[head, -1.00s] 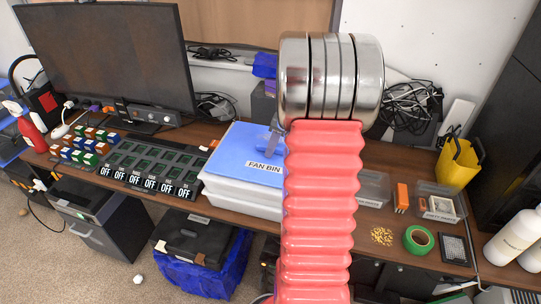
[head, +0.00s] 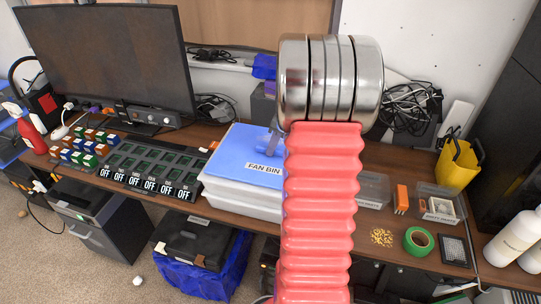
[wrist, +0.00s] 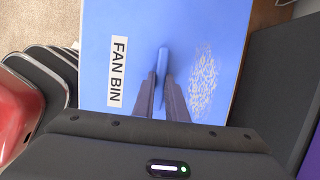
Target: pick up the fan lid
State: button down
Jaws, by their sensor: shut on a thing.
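The fan lid is a flat blue lid (head: 240,165) labelled FAN BIN, on a white bin (head: 240,203) on the desk. I cannot see a clear gap between lid and bin. In the wrist view the blue lid (wrist: 125,25) fills the middle, with its upright blue handle (wrist: 161,62) between my fingers. My gripper (wrist: 160,78) is shut on that handle. In the head view my red arm hides the lid's right part and most of the gripper.
A row of switches marked OFF (head: 150,170) lies left of the bin, with a monitor (head: 105,60) behind. To the right are clear trays, a green tape roll (head: 418,240) and a yellow container (head: 458,163). Cables (head: 410,108) lie at the back right.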

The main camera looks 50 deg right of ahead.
jog(key=shift+r, duration=0.15)
notch_tip(320, 180, up, 10)
dwell(0.5)
dwell(0.8)
